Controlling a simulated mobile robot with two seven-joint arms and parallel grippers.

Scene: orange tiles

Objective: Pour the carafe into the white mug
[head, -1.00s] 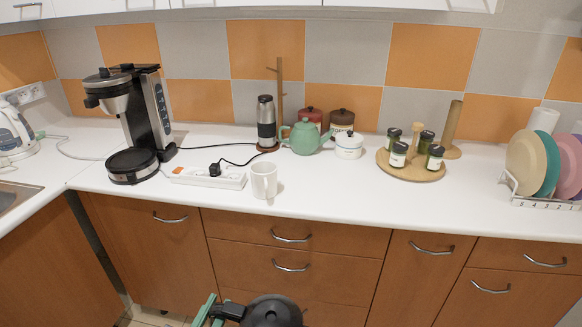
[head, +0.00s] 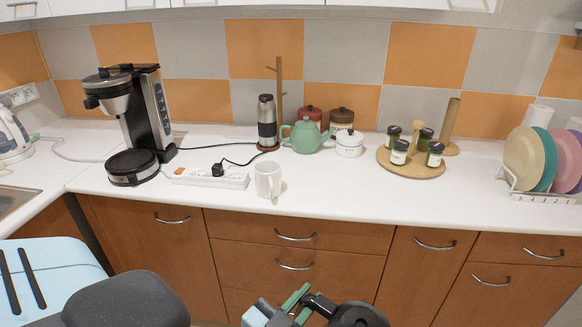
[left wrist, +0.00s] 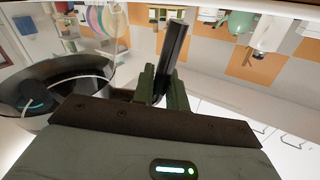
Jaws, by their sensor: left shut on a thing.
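The white mug (head: 268,180) stands upright near the front edge of the counter. The carafe, with its black lid (head: 356,315), is at the bottom edge of the head view, in front of the drawers and lower than the countertop. Most of its body is cut off there. My left gripper (head: 296,303) is shut on the carafe's black handle. In the left wrist view the handle stands between the green fingers (left wrist: 162,82), and the round dark carafe body (left wrist: 62,84) is at the left. My right gripper is not in view.
A coffee maker (head: 133,120) and a power strip (head: 208,179) are left of the mug. The counter right of the mug is clear.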

